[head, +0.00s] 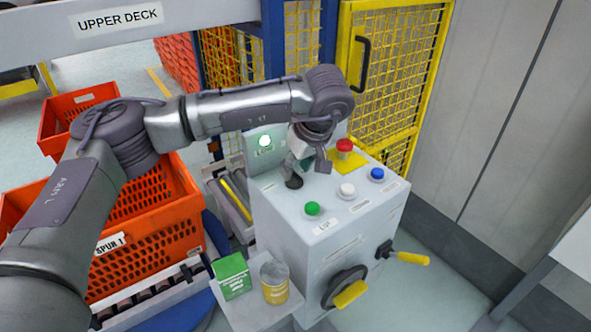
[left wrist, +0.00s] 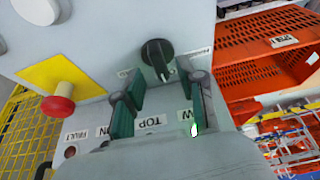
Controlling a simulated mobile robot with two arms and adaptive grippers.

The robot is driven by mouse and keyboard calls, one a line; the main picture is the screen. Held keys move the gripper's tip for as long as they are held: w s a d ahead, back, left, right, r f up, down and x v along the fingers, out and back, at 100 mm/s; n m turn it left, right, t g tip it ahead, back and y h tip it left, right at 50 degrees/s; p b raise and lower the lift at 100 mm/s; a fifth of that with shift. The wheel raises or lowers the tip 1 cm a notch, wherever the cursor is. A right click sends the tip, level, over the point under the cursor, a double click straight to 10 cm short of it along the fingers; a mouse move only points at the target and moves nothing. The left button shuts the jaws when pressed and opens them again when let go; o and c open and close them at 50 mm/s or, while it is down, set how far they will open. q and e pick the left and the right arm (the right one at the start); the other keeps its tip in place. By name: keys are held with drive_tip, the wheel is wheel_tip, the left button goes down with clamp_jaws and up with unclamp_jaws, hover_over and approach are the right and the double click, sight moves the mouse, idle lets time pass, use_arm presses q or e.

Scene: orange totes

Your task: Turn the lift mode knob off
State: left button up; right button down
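The black lift mode knob (head: 294,182) sits on the sloped top of the grey control box (head: 330,225), near its left edge. In the left wrist view the knob (left wrist: 158,55) shows upper middle, its grip bar slanting toward the lower right. My left gripper (head: 304,160) is above the box's back left part, close to the knob. In the left wrist view its two green-padded fingers (left wrist: 160,95) are spread apart with nothing between them. The knob lies just beyond the fingertips, apparently not gripped. The labels beside the knob are too small or covered to read. My right gripper is not in view.
A red mushroom button (head: 344,146) on a yellow plate stands right of my gripper. Green (head: 312,208), white (head: 347,190) and blue (head: 377,174) buttons are nearby. A lit lamp (head: 265,141) is on the back panel. Orange totes (head: 150,235) stand left; yellow mesh fence (head: 395,80) is behind.

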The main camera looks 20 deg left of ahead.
use_arm(q)
drive_tip(key=v, duration=1)
drive_tip(key=shift+d, duration=0.1)
